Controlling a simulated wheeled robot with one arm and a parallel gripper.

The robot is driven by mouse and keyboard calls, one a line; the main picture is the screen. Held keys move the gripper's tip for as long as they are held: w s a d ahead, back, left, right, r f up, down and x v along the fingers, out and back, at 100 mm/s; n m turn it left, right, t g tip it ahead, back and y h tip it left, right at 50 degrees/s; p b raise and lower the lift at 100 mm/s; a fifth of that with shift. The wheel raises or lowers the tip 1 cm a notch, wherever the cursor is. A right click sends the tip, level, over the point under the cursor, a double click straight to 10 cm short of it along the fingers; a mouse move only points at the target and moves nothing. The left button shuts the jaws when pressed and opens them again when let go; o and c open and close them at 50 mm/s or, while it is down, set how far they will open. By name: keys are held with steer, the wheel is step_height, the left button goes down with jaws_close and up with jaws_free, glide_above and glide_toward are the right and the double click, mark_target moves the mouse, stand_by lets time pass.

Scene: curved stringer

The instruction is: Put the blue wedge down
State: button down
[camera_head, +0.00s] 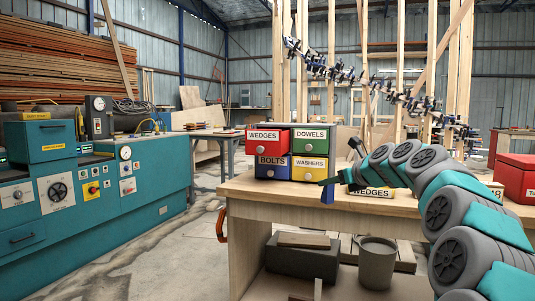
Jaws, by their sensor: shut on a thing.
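The blue wedge (327,194) is a small upright blue shape at the end of my gripper (333,183), by the front edge of the wooden workbench (245,189). My gripper is shut on it, just right of the drawer unit. The fingertips are small in the picture, and I cannot tell whether the wedge touches the bench top.
The drawer unit has a red WEDGES drawer (264,148), with green, blue and yellow drawers around it. A red box (518,178) stands at right. The bench's left end is clear. A bucket (376,265) stands below.

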steer(key=s+a+r+n+g+y, duration=0.1)
steer(key=s+a+r+n+y, duration=0.1)
steer(key=s+a+r, duration=0.4)
steer(key=s+a+r+n+g+y, duration=0.2)
steer(key=s+r, duration=0.1)
steer(key=r, duration=0.5)
steer(key=s+a+r+n+g, duration=0.1)
steer(key=s+a+r, duration=0.1)
steer(key=s, duration=0.3)
steer(key=s+a+r+n+g+y, duration=0.1)
steer(key=s+a+r, duration=0.1)
steer(key=s+a, duration=0.2)
steer(key=s+a+r+n+g+y, duration=0.1)
steer(key=s+a+r+n+g, duration=0.1)
steer(key=s, duration=0.4)
steer(key=shift+s+a+r+p, duration=0.15)
steer(key=shift+a+r+p, duration=0.2)
steer(key=shift+a+r, duration=0.1)
stand_by(1.1)
steer(key=shift+s+a, duration=0.1)
steer(key=shift+s, duration=0.05)
